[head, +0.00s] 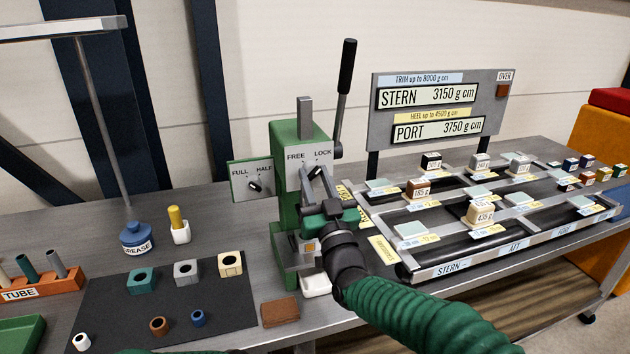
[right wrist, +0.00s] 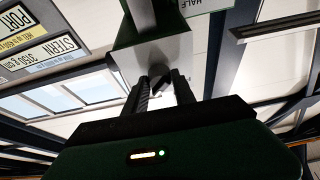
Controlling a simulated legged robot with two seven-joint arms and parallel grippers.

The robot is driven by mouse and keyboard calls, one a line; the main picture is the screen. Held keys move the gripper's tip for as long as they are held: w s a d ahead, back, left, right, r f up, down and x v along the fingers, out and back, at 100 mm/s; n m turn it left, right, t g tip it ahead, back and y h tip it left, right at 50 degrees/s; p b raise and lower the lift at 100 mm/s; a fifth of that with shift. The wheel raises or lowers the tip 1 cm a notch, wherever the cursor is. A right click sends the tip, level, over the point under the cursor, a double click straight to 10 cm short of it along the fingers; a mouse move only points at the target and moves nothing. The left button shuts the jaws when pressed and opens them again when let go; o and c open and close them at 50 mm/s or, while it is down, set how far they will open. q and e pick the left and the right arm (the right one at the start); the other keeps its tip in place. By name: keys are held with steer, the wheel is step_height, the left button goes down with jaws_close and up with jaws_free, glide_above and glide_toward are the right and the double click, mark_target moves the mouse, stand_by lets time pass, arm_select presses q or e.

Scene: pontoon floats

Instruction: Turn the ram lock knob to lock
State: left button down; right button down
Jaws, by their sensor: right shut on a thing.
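The ram lock knob (right wrist: 160,80) is on the front of the green press (head: 313,130), on a pale plate marked FREE on the left and LOCK on the right. My right gripper (head: 315,173) reaches up to this plate and is shut on the knob. In the right wrist view the dark knob sits between my two fingertips (right wrist: 163,82). My left gripper is not in view.
A second knob (head: 256,186) marked FULL and HALF is on a plate left of the press. The press's black-gripped lever (head: 346,68) stands up at right. Weighted pontoon floats (head: 412,215) fill the right bench. A dark mat (head: 165,310) with several bored blocks lies at left.

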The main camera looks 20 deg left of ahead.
steer(key=shift+f, duration=0.45)
steer(key=c, duration=1.4)
jaws_free()
steer(key=o, duration=0.4)
steer(key=shift+w+a+r, duration=0.1)
steer(key=shift+w, duration=0.05)
steer(key=shift+c, duration=0.2)
steer(key=shift+r, duration=0.15)
steer(key=b+v, duration=0.2)
steer(key=v, duration=1.5)
